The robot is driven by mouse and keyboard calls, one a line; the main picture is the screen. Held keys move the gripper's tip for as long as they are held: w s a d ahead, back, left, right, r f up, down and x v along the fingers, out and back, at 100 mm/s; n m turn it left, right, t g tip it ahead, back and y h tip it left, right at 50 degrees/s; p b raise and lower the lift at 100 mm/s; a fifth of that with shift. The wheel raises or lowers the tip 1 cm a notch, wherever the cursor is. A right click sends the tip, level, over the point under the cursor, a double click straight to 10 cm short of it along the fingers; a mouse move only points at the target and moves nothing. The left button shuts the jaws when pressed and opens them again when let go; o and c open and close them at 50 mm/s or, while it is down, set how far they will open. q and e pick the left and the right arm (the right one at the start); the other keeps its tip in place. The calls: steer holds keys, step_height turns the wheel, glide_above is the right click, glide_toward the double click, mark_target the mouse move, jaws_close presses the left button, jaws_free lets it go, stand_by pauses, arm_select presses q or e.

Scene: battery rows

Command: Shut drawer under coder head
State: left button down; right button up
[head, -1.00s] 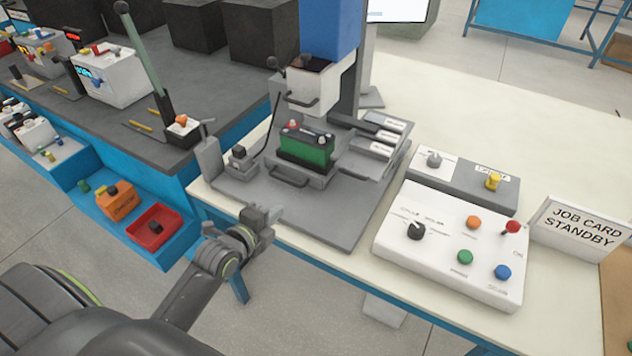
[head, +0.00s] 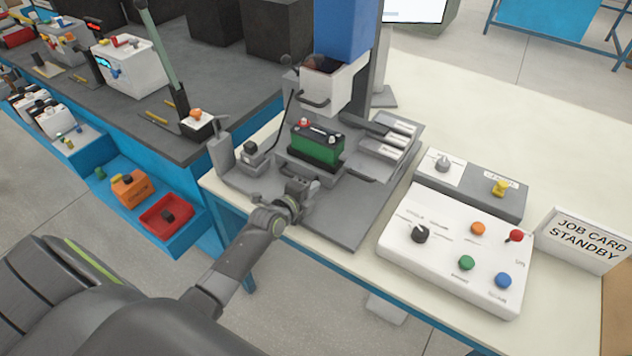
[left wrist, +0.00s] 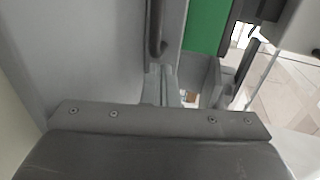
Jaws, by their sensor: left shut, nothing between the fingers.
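The coder head (head: 333,85) is a white box with a dark handle below a blue column. Under it is a grey drawer (head: 318,172) carrying a green battery (head: 318,146). The drawer sticks out toward me. My left gripper (head: 301,187) is shut and empty, right at the drawer's front, and hides most of its handle. In the left wrist view my gripper fingers (left wrist: 162,86) point toward a dark handle bar (left wrist: 157,30), with the green battery (left wrist: 206,25) to its right. I cannot tell whether they touch the drawer. My right gripper is not in view.
A white control box (head: 455,246) with knobs and buttons stands right of the machine's grey base plate (head: 345,228). A small grey fixture (head: 250,152) and an upright post (head: 222,152) are left of the drawer. The cream bench top (head: 520,125) is clear behind.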

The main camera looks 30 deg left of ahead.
mark_target(323, 177)
arm_select(q)
steer(key=shift+w+d, duration=0.15)
steer(key=shift+w, duration=0.8)
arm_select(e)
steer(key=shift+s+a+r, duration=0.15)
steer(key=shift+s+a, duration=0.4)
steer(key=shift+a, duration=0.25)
arm_select(q)
steer(key=shift+w, duration=0.1)
